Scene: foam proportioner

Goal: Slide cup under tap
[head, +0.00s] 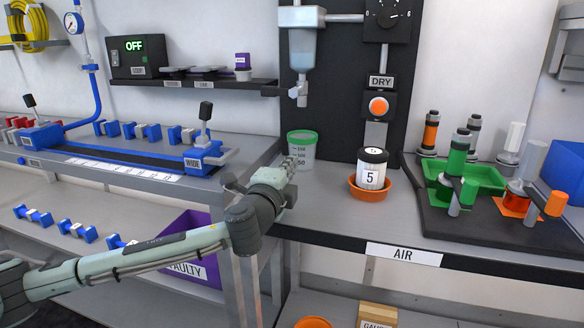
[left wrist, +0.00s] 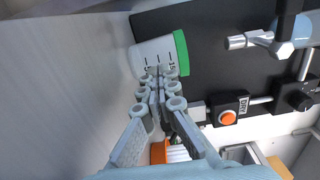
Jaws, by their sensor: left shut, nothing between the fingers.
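A pale measuring cup (head: 302,155) with a green rim and dark graduation marks stands upright on the grey bench, below the tap (head: 299,92) in the head view. In the left wrist view the cup (left wrist: 152,62) lies sideways in the picture, and the tap's nozzle (left wrist: 240,42) points toward its green rim with a gap between. My left gripper (head: 292,163) is shut and empty at the cup's near side. Its fingertips (left wrist: 160,80) overlap the cup in the wrist view; I cannot tell whether they touch. My right gripper is not in view.
A black-lidded jar marked 5 (head: 372,168) sits in an orange dish (head: 369,189) right of the cup. A black backboard (head: 345,60) stands behind. A blue fixture (head: 140,150) is on the left bench. A black mat (head: 480,222) with coloured valves lies at right.

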